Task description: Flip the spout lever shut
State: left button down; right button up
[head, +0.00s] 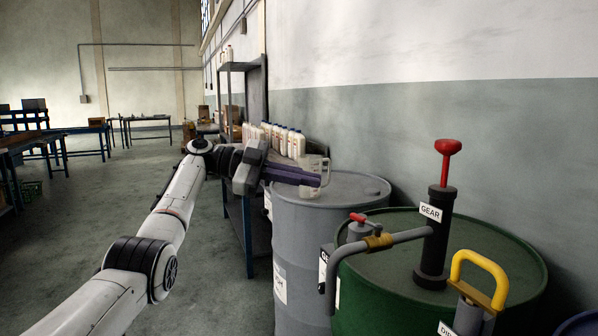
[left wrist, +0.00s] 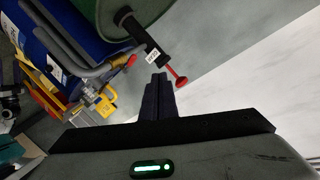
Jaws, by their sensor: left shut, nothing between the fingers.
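The gear-oil pump (head: 436,245) is a black cylinder with a "GEAR" label and a red T-knob, upright on a green drum (head: 510,270). Its grey spout (head: 335,270) runs left and bends down over the drum's near side. A brass valve (head: 378,241) sits on the spout, with the red-tipped spout lever (head: 358,218) rising above it to the left. My left gripper (head: 319,180) is shut and empty, above and behind the lever, over the grey drum, apart from the lever. In the left wrist view its dark fingers (left wrist: 158,85) point toward the pump (left wrist: 148,47). My right gripper is not seen.
A grey drum (head: 290,240) stands behind the green one, with a clear jug (head: 313,165) partly behind my fingers. A yellow-handled pump (head: 480,275) stands at front right. A shelf (head: 248,225) and several white bottles (head: 280,138) are behind. The floor at left is open.

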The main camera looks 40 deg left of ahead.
pick_arm(q)
jog(key=shift+w+a+r+p, duration=0.1)
jog(key=shift+a+r+p, duration=0.1)
jog(key=shift+a+p, duration=0.25)
jog(key=shift+w+a+r+p, duration=0.15)
jog(key=shift+a+p, duration=0.2)
jog(key=shift+a, duration=0.2)
jog(key=shift+f, duration=0.1)
